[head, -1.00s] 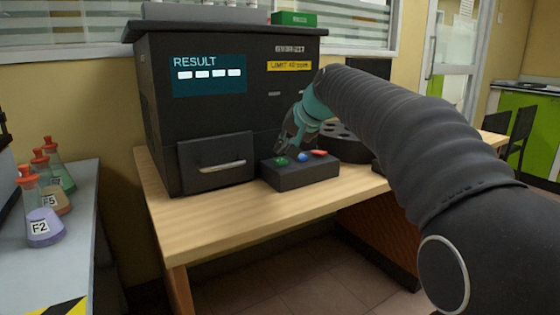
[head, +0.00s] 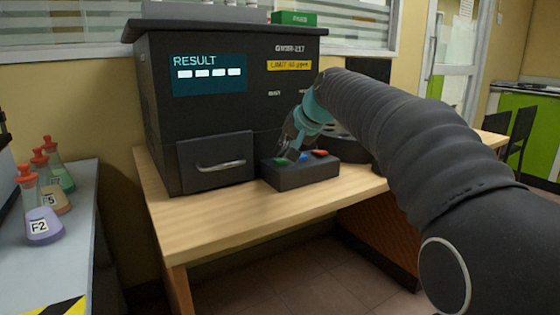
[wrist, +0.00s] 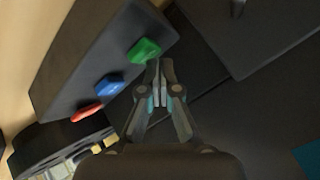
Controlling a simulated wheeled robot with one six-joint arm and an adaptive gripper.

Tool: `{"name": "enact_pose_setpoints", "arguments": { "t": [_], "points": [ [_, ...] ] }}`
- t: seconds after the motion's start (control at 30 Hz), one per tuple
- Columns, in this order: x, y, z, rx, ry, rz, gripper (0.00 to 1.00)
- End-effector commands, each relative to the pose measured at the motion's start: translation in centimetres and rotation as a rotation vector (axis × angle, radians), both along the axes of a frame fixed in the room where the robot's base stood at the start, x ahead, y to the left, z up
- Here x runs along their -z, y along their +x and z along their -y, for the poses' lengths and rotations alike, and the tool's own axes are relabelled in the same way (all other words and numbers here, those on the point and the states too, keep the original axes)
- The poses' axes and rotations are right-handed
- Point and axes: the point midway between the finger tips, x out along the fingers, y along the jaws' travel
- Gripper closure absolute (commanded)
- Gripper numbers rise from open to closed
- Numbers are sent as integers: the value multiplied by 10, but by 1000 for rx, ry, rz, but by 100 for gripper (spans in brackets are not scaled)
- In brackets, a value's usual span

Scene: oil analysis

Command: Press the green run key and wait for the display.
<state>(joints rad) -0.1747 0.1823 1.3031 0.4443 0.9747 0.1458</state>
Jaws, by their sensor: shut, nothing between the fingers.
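The green run key (head: 281,161) sits on top of a dark key box (head: 300,176), at the left of a blue key (head: 304,156) and a red key (head: 320,153). My gripper (head: 288,153) is shut and empty over the box, close to the green key. In the wrist view my fingertips (wrist: 160,68) are beside the green key (wrist: 144,50); I cannot tell whether they touch it. The display (head: 209,74) on the black analyser (head: 265,120) reads RESULT above a row of white blocks, with no figures.
The key box stands on a wooden table (head: 205,220) in front of the analyser, beside its drawer with a handle (head: 220,165). A dark round carousel (head: 345,143) stands behind the box. Stoppered flasks (head: 44,222) stand on the grey bench at the left.

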Motion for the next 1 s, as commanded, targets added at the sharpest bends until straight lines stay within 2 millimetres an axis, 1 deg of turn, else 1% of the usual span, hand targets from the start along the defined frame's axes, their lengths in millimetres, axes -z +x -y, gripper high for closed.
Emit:
{"name": "enact_pose_setpoints", "arguments": {
  "t": [1.0],
  "points": [
    [9,0,0,-1,0,-1,100]
  ]
}}
